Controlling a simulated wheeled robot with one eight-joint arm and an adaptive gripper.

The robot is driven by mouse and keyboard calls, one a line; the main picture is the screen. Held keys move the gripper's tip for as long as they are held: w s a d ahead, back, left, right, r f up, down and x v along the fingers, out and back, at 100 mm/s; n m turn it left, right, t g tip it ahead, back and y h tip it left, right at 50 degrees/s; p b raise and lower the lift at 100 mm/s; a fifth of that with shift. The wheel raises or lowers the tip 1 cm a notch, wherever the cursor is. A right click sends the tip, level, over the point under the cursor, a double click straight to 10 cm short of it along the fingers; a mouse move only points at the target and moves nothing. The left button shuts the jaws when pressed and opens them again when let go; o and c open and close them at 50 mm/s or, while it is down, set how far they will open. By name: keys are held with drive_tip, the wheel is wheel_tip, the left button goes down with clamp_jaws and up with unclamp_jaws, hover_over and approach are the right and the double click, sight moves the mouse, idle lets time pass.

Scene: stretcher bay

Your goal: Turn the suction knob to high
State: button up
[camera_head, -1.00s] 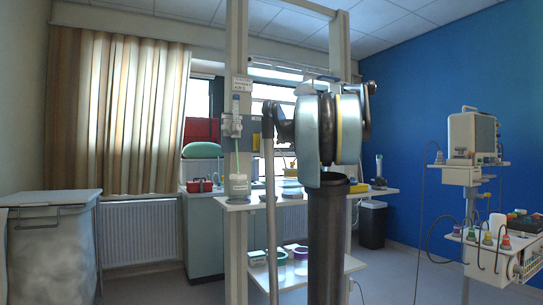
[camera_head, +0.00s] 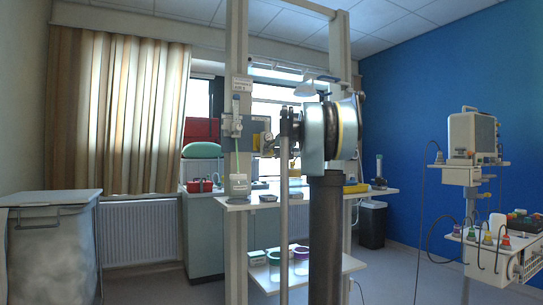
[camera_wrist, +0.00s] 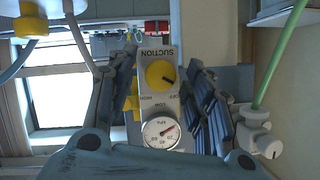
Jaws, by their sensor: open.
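The suction unit (camera_wrist: 146,55) is a grey box, lettered SUCTION, in the middle of the wrist view. Its round yellow suction knob (camera_wrist: 158,71) has a dark mark pointing to the lower right, toward a small label that looks like OFF. A round white gauge (camera_wrist: 158,137) sits below the knob in the picture. My gripper (camera_wrist: 163,75) is open, with one ridged finger on each side of the unit and the knob between them, apparently untouched. In the head view the unit (camera_head: 267,138) shows small beside the post, and my arm hides the fingers.
A white flowmeter with a green tube (camera_wrist: 258,125) is close to the right finger in the wrist view. A post (camera_head: 238,270) and shelf (camera_head: 235,204) stand near my arm. A trolley with equipment (camera_head: 470,175) stands at the right by the blue wall.

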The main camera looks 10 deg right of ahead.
drive_tip(key=c, duration=1)
drive_tip(key=shift+c, duration=0.2)
